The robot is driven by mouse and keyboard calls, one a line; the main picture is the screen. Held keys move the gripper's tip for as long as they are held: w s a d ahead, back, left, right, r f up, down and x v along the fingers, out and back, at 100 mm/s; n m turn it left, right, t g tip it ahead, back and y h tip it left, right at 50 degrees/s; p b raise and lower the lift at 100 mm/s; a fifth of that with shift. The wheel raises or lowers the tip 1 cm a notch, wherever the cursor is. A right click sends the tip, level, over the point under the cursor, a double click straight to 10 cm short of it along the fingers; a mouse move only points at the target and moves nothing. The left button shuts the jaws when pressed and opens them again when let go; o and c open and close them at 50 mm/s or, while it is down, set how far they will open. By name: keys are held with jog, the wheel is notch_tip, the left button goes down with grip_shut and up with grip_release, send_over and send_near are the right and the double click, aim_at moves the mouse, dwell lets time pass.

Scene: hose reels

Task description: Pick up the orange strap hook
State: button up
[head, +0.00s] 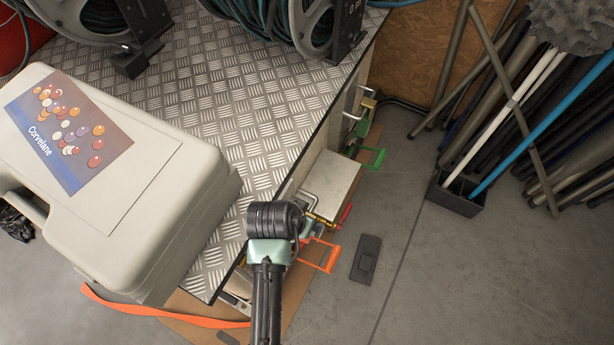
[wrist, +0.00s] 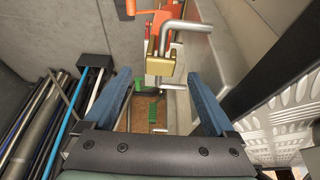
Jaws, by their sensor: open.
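An orange open-frame piece (head: 318,256), which looks like the strap hook, sticks out low beside the bench, just right of my arm in the head view. In the wrist view an orange part (wrist: 157,17) shows at the top, with a bent grey metal rod and a brass padlock-like block (wrist: 160,66) by it. I cannot tell if both views show the same orange piece. My gripper (wrist: 160,78) is open, its blue fingers apart with nothing held between them. In the head view my arm hides the fingertips.
A beige case (head: 200,200) lies on the tread-plate bench top (head: 255,95) at left. Green (head: 372,159) and red (head: 345,215) handles stick out farther along the bench side. Pipes stand at right; floor between is mostly clear.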

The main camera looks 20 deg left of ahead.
jog(key=b+x, duration=0.1)
jog(key=x, duration=0.4)
jog(key=shift+w+b, duration=0.1)
jog(key=shift+b, duration=0.25)
jog(key=shift+c, duration=0.2)
grip_shut()
